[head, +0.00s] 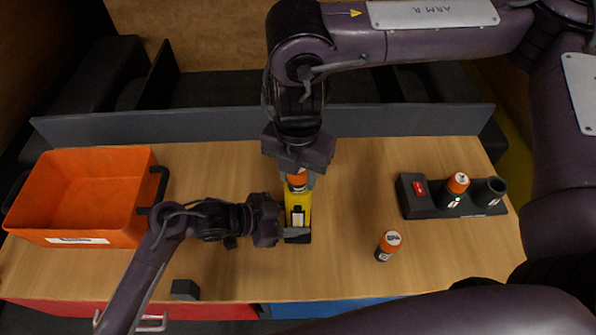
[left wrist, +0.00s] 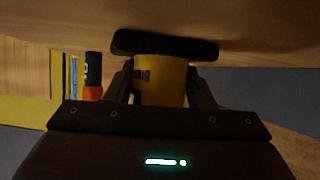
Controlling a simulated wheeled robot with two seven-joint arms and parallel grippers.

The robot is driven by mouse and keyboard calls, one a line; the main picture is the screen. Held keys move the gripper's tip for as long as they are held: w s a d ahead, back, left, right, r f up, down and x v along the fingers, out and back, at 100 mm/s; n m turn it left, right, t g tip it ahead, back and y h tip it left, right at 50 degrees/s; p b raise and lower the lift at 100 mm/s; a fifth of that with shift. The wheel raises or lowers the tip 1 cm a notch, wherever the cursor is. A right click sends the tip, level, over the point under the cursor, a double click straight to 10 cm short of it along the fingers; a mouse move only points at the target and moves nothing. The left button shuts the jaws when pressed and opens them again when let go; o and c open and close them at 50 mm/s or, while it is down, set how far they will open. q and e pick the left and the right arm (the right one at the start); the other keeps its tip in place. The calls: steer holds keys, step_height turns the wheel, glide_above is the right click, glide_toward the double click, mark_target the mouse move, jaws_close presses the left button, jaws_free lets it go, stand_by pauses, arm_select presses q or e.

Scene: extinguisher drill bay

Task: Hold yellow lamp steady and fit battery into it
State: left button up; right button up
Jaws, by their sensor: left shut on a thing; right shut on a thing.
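The yellow lamp (head: 305,199) stands upright on its dark foot at the middle of the table. My left gripper (head: 284,219) comes from the left and is shut on the lamp's body. In the left wrist view the lamp (left wrist: 160,80) sits between both fingers of the left gripper (left wrist: 165,92), in an upside-down picture. My right gripper (head: 300,172) points down over the lamp and is shut on an orange battery (head: 297,180). The battery is at the lamp's top end; I cannot tell whether it has entered. The left wrist view does not show it.
A dark charger (head: 419,208) at the right holds another battery (head: 457,184), with one socket empty. An orange bin (head: 135,200) is at the left. A small dark block (head: 185,290) lies near the front edge.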

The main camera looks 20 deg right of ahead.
steer(key=shift+f, duration=0.2)
stand_by(0.4)
steer(key=o, duration=1.2)
step_height(320, 180, up, 12)
steer(key=shift+f, duration=0.1)
arm_select(q)
steer(key=o, duration=0.8)
